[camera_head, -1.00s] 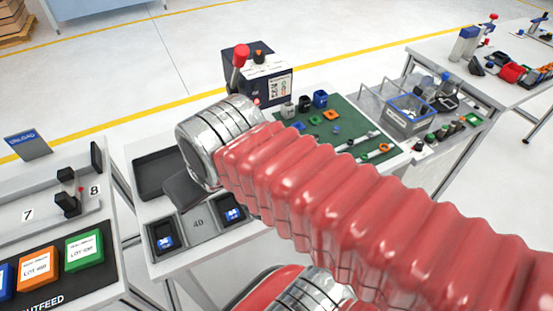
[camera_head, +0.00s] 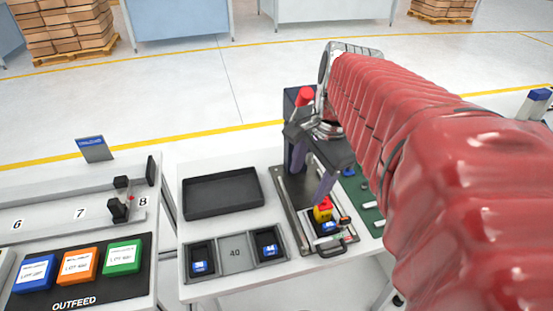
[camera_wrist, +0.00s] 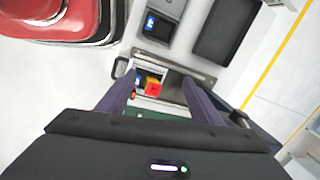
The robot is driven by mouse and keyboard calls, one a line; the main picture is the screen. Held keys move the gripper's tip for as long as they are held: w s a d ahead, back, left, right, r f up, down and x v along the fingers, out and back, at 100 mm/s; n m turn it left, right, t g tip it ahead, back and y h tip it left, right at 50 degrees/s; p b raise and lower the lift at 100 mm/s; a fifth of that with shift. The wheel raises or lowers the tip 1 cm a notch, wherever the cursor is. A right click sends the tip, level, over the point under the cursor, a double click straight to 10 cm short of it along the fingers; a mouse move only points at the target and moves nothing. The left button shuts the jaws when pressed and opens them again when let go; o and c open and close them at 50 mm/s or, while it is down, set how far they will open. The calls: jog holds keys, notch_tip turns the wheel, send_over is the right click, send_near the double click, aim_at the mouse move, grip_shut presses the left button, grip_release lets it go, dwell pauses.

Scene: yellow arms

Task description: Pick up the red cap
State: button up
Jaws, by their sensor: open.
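The red cap (camera_head: 323,203) appears as a small red piece with a yellow part, in the dark fixture at the table's front in the head view. It also shows in the wrist view (camera_wrist: 154,88), between and beyond the two fingers. Its exact outline is too small to tell. My gripper (camera_head: 308,182) points down above the fixture, with its two purple-grey fingers apart. In the wrist view my gripper (camera_wrist: 158,84) is open and empty. The fingers do not appear to touch the cap.
A fixture handle (camera_head: 335,247) is at the table's front edge. A red lever knob (camera_head: 305,97) rises beside my wrist. A black tray (camera_head: 222,193) and bins with blue pieces (camera_head: 199,266) are to the left. The outfeed bench (camera_head: 75,275) is further left.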

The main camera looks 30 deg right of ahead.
jog(key=s+d+m+t+y, duration=0.1)
jog(key=s+d+m, duration=0.2)
jog(key=d+m, duration=0.8)
jog(key=shift+d+f+m+t+y, duration=0.2)
jog(key=shift+d+m+t+y, duration=0.1)
jog(key=shift+m+y, duration=0.1)
jog(key=shift+w, duration=0.1)
send_over(327, 200)
jog(key=s+d, duration=0.1)
jog(key=s, duration=0.1)
notch_tip(327, 200, down, 8)
jog(key=shift+d, duration=0.1)
jog(key=shift+x, duration=2.6)
jog(key=shift+r, duration=0.1)
jog(key=shift+c, duration=0.3)
